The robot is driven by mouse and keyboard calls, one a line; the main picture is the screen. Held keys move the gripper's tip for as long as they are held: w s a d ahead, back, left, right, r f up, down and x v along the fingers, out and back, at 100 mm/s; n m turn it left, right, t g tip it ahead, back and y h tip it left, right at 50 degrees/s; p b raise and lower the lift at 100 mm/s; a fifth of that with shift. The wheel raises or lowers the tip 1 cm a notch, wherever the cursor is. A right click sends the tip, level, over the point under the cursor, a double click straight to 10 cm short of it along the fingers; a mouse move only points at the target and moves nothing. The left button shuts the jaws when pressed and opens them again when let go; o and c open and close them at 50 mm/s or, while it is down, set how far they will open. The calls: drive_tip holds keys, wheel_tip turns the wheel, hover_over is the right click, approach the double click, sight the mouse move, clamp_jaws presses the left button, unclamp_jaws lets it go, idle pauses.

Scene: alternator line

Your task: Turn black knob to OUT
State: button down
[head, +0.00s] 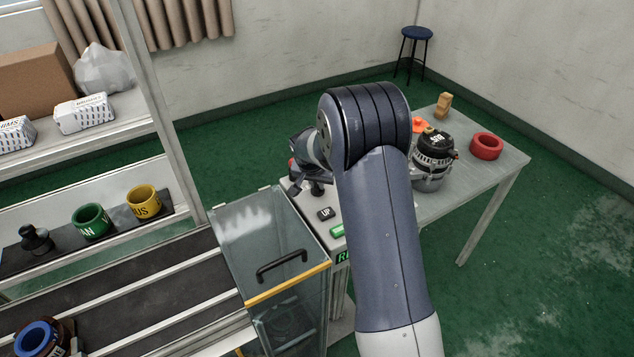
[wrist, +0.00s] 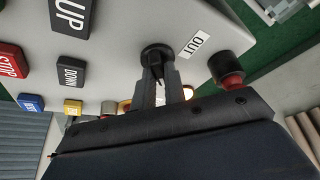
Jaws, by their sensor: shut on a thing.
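In the wrist view the black knob (wrist: 156,52) stands on a light grey control panel (wrist: 125,30). A white OUT label (wrist: 195,44) is on the panel to the right of the knob. My gripper (wrist: 162,75) is shut on the black knob, with its fingers on the knob's grip. The fingers hide part of the knob, and I cannot tell which way it points. In the head view my gripper (head: 314,187) is over the far part of the panel, largely hidden by my arm.
Beside the knob are UP (wrist: 72,14), DOWN (wrist: 71,73) and STOP (wrist: 11,62) buttons, and a black-and-red part (wrist: 230,70). In the head view a clear-doored box (head: 265,225) stands left of my arm. An alternator (head: 433,155) and red ring (head: 487,146) sit on the table.

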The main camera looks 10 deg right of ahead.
drive_tip(key=shift+n, duration=0.4)
drive_tip(key=n+y+b, duration=0.1)
drive_tip(key=n, duration=0.1)
drive_tip(key=n+b, duration=0.1)
drive_tip(key=n, duration=0.1)
drive_tip(key=shift+d+f+t+y, duration=0.1)
drive_tip(key=shift+d+t+y, duration=0.05)
drive_tip(key=shift+t+y, duration=0.2)
drive_tip(key=n+y+b, duration=0.1)
drive_tip(key=n+b, duration=0.1)
drive_tip(key=n+y+b, duration=0.1)
drive_tip(key=n, duration=0.1)
drive_tip(key=shift+d+f+n+b, duration=0.15)
drive_tip(key=shift+n+b, duration=0.15)
drive_tip(key=shift+b, duration=0.05)
drive_tip(key=n+g+y+b, duration=0.1)
drive_tip(key=n+b, duration=0.2)
drive_tip(key=n, duration=0.1)
drive_tip(key=shift+w, duration=0.1)
drive_tip(key=shift+d+r+n+g+y+b, duration=0.15)
drive_tip(key=shift+n+g+y+b, duration=0.25)
drive_tip(key=shift+n, duration=0.7)
drive_tip(key=shift+r+n+g+y+b, duration=0.1)
drive_tip(key=shift+n+g+y+b, duration=0.25)
drive_tip(key=shift+n, duration=0.75)
drive_tip(key=c, duration=1.5)
unclamp_jaws()
drive_tip(key=shift+o, duration=0.2)
